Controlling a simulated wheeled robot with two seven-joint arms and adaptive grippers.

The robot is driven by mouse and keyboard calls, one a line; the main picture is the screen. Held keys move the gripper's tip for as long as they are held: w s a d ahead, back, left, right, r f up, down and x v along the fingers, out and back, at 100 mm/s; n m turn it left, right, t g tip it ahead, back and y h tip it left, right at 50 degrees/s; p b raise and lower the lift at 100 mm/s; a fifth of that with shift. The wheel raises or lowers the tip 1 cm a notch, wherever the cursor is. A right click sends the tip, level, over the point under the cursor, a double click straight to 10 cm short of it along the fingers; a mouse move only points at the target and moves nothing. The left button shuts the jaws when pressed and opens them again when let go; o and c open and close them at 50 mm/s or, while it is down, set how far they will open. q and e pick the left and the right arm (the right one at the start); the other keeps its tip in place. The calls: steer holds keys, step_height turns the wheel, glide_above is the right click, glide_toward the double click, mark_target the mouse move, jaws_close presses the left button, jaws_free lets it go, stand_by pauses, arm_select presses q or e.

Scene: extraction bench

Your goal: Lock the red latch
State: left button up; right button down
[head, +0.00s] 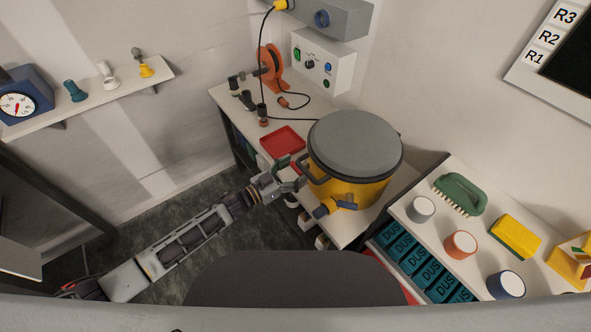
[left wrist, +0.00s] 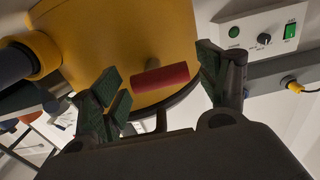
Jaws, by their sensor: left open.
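The red latch (left wrist: 160,80) is a short red bar on a stub on the yellow drum's wall. In the left wrist view it lies between the two fingers of my left gripper (left wrist: 165,88), a little beyond them, and I see no contact. My left gripper (head: 290,177) is open beside the left side of the yellow drum (head: 345,190) in the head view. The drum has a grey lid and also fills the upper left wrist view (left wrist: 120,40). My right gripper is not in view.
A red tray (head: 282,142) lies on the bench behind my gripper. A control box (head: 323,62) stands at the back. A side shelf at right holds a brush (head: 460,192) and jars.

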arm_select(q)
steer(key=shift+w+d, duration=0.25)
steer(key=shift+d, duration=0.05)
steer(key=shift+c, duration=0.4)
steer(key=c, duration=1)
steer(key=shift+o, duration=0.2)
